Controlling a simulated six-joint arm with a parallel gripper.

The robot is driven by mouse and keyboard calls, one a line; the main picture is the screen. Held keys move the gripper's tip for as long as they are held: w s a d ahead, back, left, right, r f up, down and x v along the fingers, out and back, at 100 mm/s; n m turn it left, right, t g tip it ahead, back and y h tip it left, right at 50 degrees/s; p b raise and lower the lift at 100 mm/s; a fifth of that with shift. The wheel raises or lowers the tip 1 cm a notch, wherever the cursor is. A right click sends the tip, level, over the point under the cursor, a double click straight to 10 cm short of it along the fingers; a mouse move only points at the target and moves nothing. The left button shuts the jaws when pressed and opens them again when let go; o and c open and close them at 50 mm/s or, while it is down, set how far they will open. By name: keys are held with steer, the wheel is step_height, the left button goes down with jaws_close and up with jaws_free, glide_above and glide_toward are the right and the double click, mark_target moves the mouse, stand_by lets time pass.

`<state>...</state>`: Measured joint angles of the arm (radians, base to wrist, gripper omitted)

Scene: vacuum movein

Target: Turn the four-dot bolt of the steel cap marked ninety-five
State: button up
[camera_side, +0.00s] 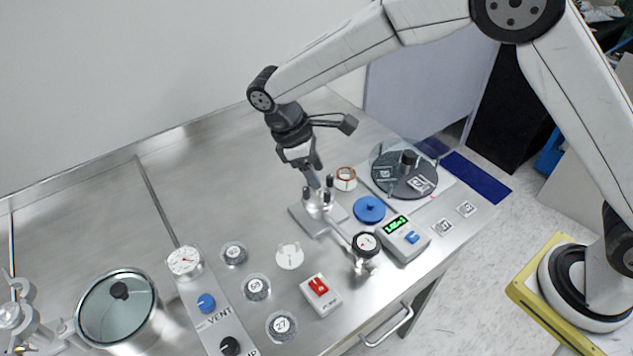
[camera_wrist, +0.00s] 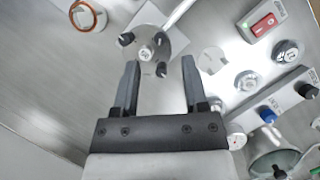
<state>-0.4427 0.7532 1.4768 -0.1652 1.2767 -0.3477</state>
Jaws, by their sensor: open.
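My gripper (camera_side: 312,178) is open and points down just above a steel flange-like cap (camera_side: 313,212) with several dark upright bolts around it. In the wrist view my gripper (camera_wrist: 160,66) has its two dark fingers apart, with nothing held. There the round steel cap (camera_wrist: 147,50) lies just beyond the fingertips. A dark bolt (camera_wrist: 162,69) stands between the tips and another bolt (camera_wrist: 126,39) is at the cap's left. The cap's mark and the dots on the bolts are too small to read, and the side view partly hides the bolts behind the fingers.
Several small round caps, one reading 59 (camera_side: 256,288) and one 27 (camera_side: 282,326), lie in front left. A red-switch box (camera_side: 320,294), a gauge (camera_side: 366,246), a green-display box (camera_side: 403,238) and a blue disc (camera_side: 369,209) stand nearby. The steel table's back left is clear.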

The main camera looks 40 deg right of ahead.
mark_target(326, 191)
steer(key=shift+x, duration=2.8)
steer(key=shift+r, duration=0.1)
jaws_close()
